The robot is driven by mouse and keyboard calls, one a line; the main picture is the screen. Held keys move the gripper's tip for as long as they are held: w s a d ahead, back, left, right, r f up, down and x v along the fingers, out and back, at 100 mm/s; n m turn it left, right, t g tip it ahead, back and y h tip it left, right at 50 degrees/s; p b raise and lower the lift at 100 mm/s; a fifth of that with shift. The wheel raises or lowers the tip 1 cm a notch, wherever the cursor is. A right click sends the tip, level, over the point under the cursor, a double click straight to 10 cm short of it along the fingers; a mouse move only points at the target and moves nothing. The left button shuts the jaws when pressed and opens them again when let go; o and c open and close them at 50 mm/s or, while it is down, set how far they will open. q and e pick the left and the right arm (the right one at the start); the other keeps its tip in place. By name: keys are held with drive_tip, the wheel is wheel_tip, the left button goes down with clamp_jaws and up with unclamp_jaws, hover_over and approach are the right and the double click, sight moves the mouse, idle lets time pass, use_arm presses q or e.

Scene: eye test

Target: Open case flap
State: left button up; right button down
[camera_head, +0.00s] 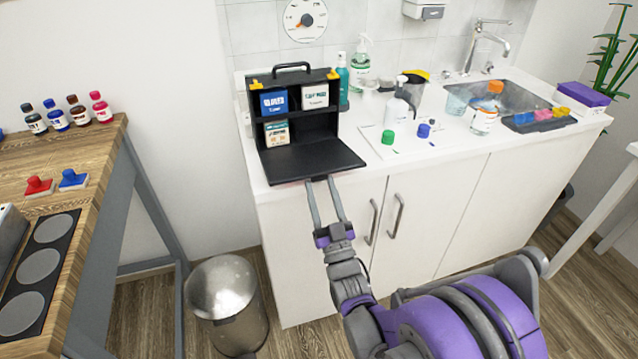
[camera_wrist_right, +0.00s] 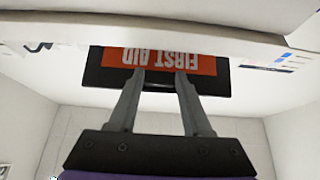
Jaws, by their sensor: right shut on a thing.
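The black case (camera_head: 318,126) stands upright on the white counter, with a handle on top and yellow latches at its upper corners. Its flap (camera_head: 312,158) is folded down and lies about level in front of the open case. Blue, white and green-and-white boxes show on the shelves inside. My right gripper (camera_head: 322,181) is at the flap's front edge and shut on it. In the right wrist view, the gripper (camera_wrist_right: 160,73) reaches the flap (camera_wrist_right: 222,66), whose orange FIRST AID label appears upside down. My left gripper is not in view.
The counter (camera_head: 465,165) has cabinet doors below and a sink at right. A metal bin (camera_head: 225,295) stands on the floor at left.

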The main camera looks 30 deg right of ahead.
drive_tip(key=shift+w+f+y+b, duration=0.15)
drive_tip(key=shift+f+b, duration=0.25)
drive_tip(key=shift+f, duration=0.35)
drive_tip(key=shift+w+f+y+b, duration=0.15)
drive_tip(key=shift+f+b, duration=0.25)
drive_tip(key=shift+f, duration=0.3)
drive_tip(key=c, duration=1.2)
unclamp_jaws()
drive_tip(key=shift+d+r, duration=0.1)
drive_tip(key=o, duration=0.9)
drive_tip(key=shift+s, duration=0.1)
drive_tip(key=b+v, duration=0.1)
drive_tip(key=v, duration=0.9)
drive_tip(key=shift+s+f+b, duration=0.2)
drive_tip(key=shift+s+b, duration=0.1)
drive_tip(key=shift+b, duration=0.1)
